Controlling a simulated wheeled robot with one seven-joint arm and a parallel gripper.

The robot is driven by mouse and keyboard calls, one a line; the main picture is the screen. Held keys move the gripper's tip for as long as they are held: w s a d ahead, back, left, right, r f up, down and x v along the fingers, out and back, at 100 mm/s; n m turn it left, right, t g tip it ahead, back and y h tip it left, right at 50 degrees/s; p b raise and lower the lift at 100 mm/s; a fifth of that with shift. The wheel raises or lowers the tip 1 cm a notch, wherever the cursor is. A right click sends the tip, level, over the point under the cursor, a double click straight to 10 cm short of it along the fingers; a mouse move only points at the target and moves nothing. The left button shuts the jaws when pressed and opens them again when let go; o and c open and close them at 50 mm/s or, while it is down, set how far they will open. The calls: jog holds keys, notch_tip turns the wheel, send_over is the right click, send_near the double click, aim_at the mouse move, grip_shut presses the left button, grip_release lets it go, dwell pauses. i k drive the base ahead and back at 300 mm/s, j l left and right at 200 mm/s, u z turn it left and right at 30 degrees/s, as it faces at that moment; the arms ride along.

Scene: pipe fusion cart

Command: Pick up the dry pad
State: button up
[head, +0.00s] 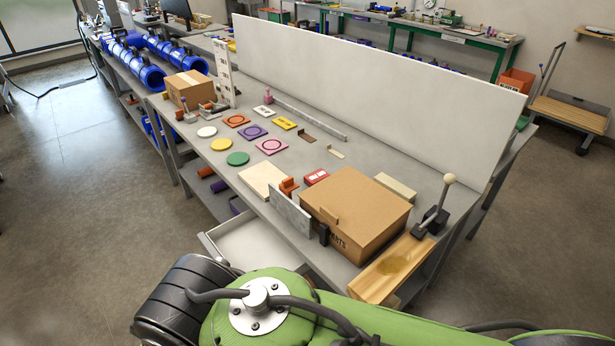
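I cannot tell for certain which thing is the dry pad. All of these lie uncovered and apart from one another. My green arm crosses the bottom of the head view, but my gripper's fingers do not show.
A large cardboard box (365,200), a pale board (263,180) and a wooden block with a lever (390,270) crowd the near end. An open drawer (255,243) juts out below. A tall white panel (370,80) backs the bench. Floor to the left is clear.

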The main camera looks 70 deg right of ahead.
aim_at(311, 179)
jog(key=i+l+z, duration=0.1)
jog(key=i+z, duration=0.75)
jog(key=i+j+z, duration=0.2)
jog(key=i+z, duration=0.25)
jog(key=i+j+z, duration=0.3)
jog(key=z, duration=0.15)
jog(key=i+j+z, duration=0.65)
jog(key=j+z, duration=0.2)
jog(key=j, duration=0.15)
jog(key=i+l+z, duration=0.15)
jog(key=i+z, duration=0.2)
jog(key=z, duration=0.15)
jog(key=i+z, duration=0.35)
jog(key=z, duration=0.15)
jog(key=i+j+z, duration=0.1)
jog(key=i+z, duration=0.35)
jog(key=k, duration=0.1)
